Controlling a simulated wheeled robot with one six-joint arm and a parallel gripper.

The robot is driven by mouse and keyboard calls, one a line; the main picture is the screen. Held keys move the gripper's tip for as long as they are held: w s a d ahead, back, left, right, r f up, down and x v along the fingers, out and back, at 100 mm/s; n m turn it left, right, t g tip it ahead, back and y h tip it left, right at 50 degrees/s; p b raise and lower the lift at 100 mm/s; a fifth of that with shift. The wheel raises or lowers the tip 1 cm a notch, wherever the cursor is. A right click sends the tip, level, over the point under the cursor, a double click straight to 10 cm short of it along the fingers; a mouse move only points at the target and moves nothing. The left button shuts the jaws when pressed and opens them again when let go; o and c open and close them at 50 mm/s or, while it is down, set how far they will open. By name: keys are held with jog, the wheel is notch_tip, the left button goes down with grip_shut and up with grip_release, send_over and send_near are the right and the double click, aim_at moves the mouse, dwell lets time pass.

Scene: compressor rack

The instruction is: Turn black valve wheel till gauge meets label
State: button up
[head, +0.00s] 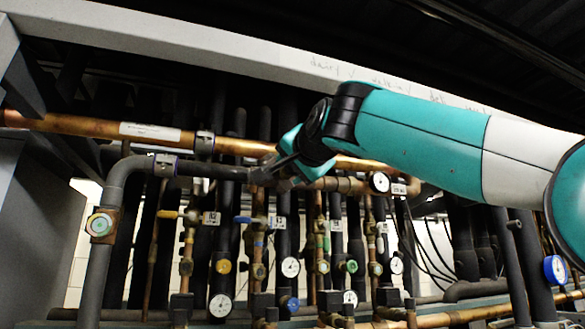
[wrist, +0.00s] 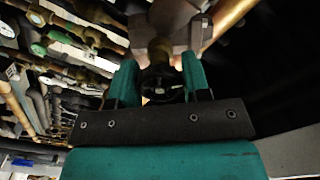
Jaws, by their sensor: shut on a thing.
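My gripper (head: 277,172) reaches in at the upper middle of the head view, by the copper pipe. In the wrist view its two teal fingers (wrist: 160,80) stand on either side of the black valve wheel (wrist: 158,88) and are shut on it. A brass stem rises behind the wheel. In the head view the gripper mostly hides the wheel. A round white-faced gauge (head: 379,181) sits to the right of the gripper, with a small white label (head: 399,189) beside it. The needle is too small to read.
A long copper pipe (head: 75,127) runs across behind my gripper. Below it hang several dark vertical pipes, small valves and other gauges, such as one at the lower left (head: 220,305). A pale beam (head: 200,50) crosses above.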

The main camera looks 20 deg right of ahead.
jog(key=o, duration=0.9)
jog(key=shift+s, duration=0.1)
jog(key=shift+s+b, duration=1.3)
jog(key=shift+s, duration=7.3)
